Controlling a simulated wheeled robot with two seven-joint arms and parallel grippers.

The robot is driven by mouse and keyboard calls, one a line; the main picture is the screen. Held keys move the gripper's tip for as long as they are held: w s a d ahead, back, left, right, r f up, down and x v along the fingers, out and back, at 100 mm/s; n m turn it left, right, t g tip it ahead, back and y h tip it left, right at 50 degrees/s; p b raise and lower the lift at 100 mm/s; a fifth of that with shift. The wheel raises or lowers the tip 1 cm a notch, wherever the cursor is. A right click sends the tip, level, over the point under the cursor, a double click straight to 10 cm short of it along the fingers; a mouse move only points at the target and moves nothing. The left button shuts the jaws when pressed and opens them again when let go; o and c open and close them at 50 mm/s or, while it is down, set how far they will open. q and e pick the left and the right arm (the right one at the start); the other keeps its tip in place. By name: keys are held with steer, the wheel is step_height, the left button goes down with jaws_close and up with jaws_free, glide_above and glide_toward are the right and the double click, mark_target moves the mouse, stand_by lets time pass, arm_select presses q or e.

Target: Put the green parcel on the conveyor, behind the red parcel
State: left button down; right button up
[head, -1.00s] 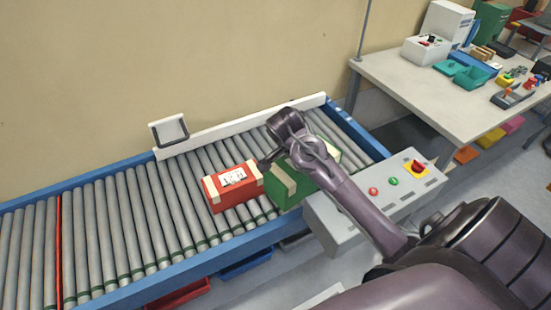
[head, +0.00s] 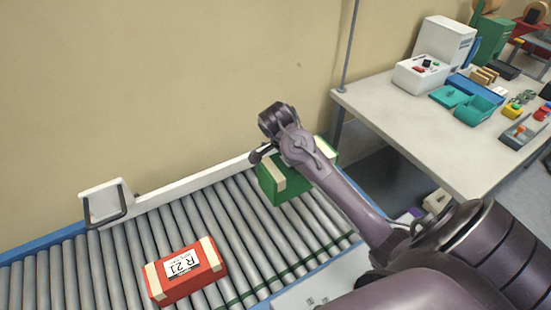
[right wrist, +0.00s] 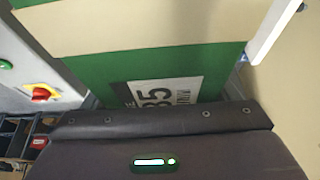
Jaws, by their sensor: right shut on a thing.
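The green parcel (head: 275,185) has cream tape bands and shows over the far right part of the conveyor (head: 225,209), near its back rail. My right gripper (head: 262,156) is shut on it, its fingers mostly hidden by my arm and the parcel. In the right wrist view the green parcel (right wrist: 100,76) fills the space beyond the gripper body, with a printed label partly hidden. I cannot tell whether it touches the rollers. The red parcel (head: 208,265), with tape bands and a white label marked R21, lies on the rollers, left of and nearer than the green one, with bare rollers between them. My left gripper is not in view.
A white bracket with a dark frame (head: 104,203) stands at the back rail (head: 163,188), left of the parcels. The wall (head: 150,90) rises behind. A workbench (head: 400,120) with trays and equipment stands at right. Rollers left of the green parcel are bare.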

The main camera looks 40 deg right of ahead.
steer(key=shift+s+a+f+p, duration=0.15)
steer(key=shift+f+p, duration=0.15)
steer(key=shift+f, duration=0.2)
steer(key=shift+s+a+f+p, duration=0.1)
steer(key=shift+f+p, duration=0.15)
steer(key=shift+f, duration=0.25)
step_height(320, 180, down, 4)
steer(key=shift+w+f+p, duration=0.1)
steer(key=shift+f+p, duration=0.05)
steer(key=shift+p, duration=0.2)
steer(key=f, duration=0.5)
steer(key=f+p, duration=0.1)
steer(key=f, duration=0.5)
steer(key=shift+w+d+f, duration=0.1)
steer(key=shift+d+f, duration=0.1)
steer(key=shift+f, duration=0.1)
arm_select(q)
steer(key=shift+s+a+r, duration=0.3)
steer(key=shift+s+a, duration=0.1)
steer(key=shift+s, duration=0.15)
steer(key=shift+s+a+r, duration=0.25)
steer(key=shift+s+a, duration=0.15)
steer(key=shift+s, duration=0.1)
